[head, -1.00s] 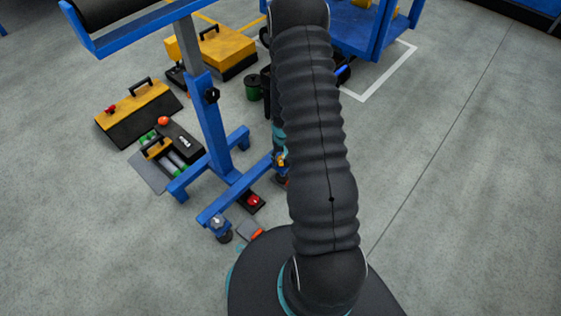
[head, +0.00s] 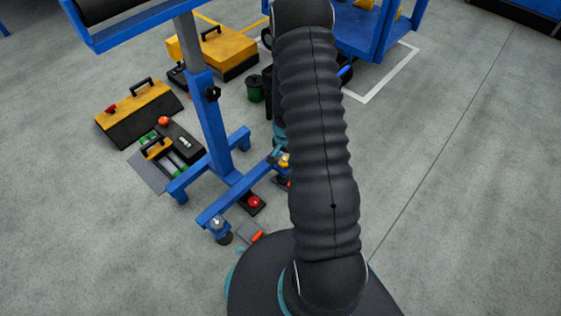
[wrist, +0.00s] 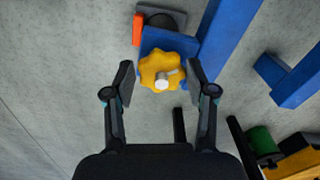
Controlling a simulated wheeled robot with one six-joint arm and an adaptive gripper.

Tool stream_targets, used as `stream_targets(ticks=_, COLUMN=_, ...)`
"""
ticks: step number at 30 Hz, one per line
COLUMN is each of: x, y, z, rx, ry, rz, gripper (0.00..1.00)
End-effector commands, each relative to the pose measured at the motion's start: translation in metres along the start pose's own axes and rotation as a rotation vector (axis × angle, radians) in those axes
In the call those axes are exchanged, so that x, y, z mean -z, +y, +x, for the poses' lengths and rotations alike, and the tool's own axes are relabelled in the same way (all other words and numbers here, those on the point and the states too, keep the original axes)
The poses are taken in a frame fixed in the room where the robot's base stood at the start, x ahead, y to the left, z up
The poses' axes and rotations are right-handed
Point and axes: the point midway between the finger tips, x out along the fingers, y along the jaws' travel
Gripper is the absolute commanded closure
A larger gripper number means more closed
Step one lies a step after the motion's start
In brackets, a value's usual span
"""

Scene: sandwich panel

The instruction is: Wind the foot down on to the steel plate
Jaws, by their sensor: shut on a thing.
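A yellow lobed knob (wrist: 150,66) with a pale bolt end at its centre sits on the end of the stand's blue leg in the wrist view. It also shows, partly covered by my arm, in the head view (head: 284,160). My gripper (wrist: 161,76) has one finger on each side of the knob and is shut on it. Behind the leg end, a dark round foot (wrist: 176,17) shows in part over a dark grey plate (wrist: 149,9) with an orange block (wrist: 138,28) at its edge. The leg hides whether foot and plate touch.
The blue stand (head: 212,120) rises close to my arm. Another leg end has a pale-topped foot (head: 218,225) beside a grey plate with an orange end (head: 250,233). A red-knobbed dark block (head: 253,203) lies between. Toolboxes (head: 140,110) lie left; floor right is clear.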

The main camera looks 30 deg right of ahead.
Motion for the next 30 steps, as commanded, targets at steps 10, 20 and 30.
stream_targets(ticks=10, x=-0.003, y=0.007, z=0.002, rx=-0.009, ry=-0.012, rz=0.013, gripper=0.79)
stream_targets(ticks=20, x=-0.004, y=0.001, z=0.001, rx=-0.006, ry=-0.008, rz=0.004, gripper=0.22)
stream_targets(ticks=30, x=-0.004, y=-0.004, z=-0.014, rx=-0.001, ry=-0.001, rz=-0.004, gripper=0.22)
